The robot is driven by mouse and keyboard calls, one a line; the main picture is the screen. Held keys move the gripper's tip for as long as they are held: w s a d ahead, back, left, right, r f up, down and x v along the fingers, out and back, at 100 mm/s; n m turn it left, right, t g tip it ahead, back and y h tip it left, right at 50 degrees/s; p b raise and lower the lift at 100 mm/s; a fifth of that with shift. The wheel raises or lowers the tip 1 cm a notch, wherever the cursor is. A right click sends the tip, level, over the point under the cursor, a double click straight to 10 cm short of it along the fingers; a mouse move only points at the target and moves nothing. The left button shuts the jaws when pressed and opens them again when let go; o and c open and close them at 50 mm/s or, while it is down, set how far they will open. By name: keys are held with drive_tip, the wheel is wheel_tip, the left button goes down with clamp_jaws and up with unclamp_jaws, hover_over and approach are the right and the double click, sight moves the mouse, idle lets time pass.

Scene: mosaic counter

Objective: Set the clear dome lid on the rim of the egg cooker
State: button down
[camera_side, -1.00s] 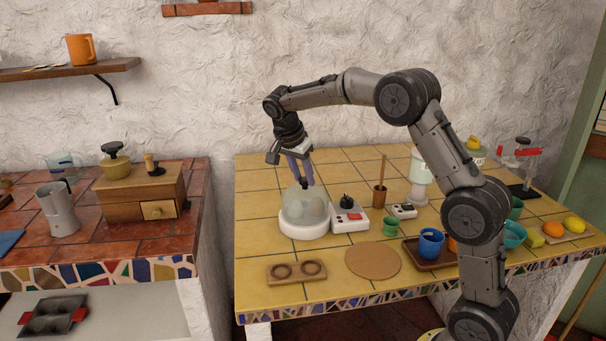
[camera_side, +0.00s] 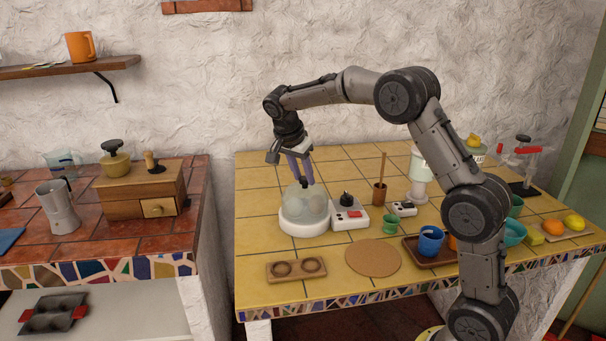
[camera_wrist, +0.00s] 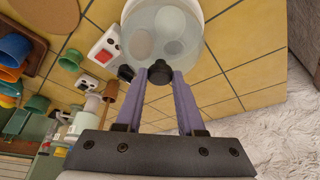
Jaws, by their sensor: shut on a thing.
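The egg cooker (camera_side: 303,227) is a white round base with a control box that has a black knob and a red switch. The clear dome lid (camera_side: 304,207) sits over its rim, with pale eggs visible through it. In the wrist view the lid (camera_wrist: 165,38) appears over the white base (camera_wrist: 209,9), and I cannot tell whether it fully touches the rim. My gripper (camera_side: 304,183) is above the cooker with its purple fingers pointing down. In the wrist view my gripper (camera_wrist: 159,76) is shut on the lid's black knob (camera_wrist: 159,71).
The yellow tiles left of the cooker are clear.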

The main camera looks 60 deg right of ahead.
drive_tip(key=shift+c, duration=2.2)
unclamp_jaws()
drive_tip(key=shift+r, duration=3.5)
